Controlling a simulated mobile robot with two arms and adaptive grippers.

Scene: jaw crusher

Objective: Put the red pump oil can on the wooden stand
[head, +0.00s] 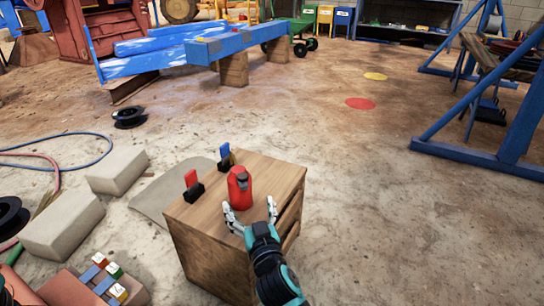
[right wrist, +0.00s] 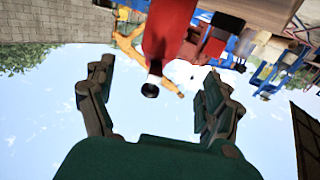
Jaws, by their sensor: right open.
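The red pump oil can (head: 240,188) appears upright on top of the wooden stand (head: 208,262), a brown box-like piece with drawers on its right side. My right gripper (head: 252,210) is open at the near side of the can, its two fingers spread and pointing at it. In the right wrist view the red can (right wrist: 170,30) hangs in from the top, its dark tip between the open fingers (right wrist: 156,80). No contact between fingers and can is clear. My left gripper is not in view.
A red-and-black item (head: 193,186) and a blue-and-black item (head: 226,158) stand on the wooden top left of the can. Grey blocks (head: 118,171) lie left of it. A blue frame (head: 475,150) stands at right. The floor between is mostly clear.

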